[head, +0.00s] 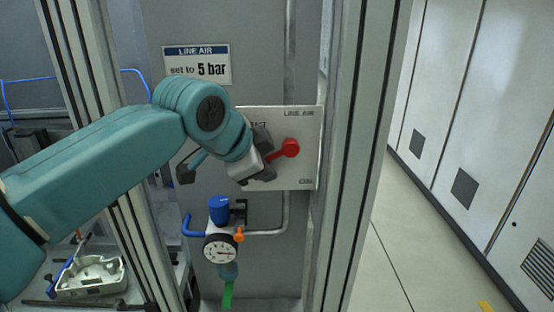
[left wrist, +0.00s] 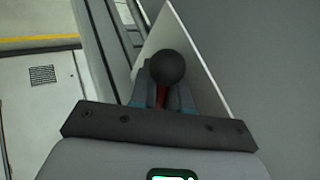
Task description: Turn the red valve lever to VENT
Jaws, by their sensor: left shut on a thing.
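The red valve lever (head: 290,149) sits on a pale LINE AIR plate (head: 305,174) on the grey cabinet. Its round red hub shows, and its arm points left and slightly down into my left gripper (head: 264,166). The gripper is shut on the lever. In the left wrist view, the lever's black ball knob (left wrist: 166,68) stands between the fingers, with a bit of red lever (left wrist: 162,97) below it. A label at the plate's upper left is partly hidden by my wrist; a small label at the lower right is too small to read surely. My right gripper is not in view.
A "set to 5 bar" sign (head: 197,65) is above. An aluminium post (head: 347,150) stands close right of the plate. The floor (head: 385,255) beyond is clear.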

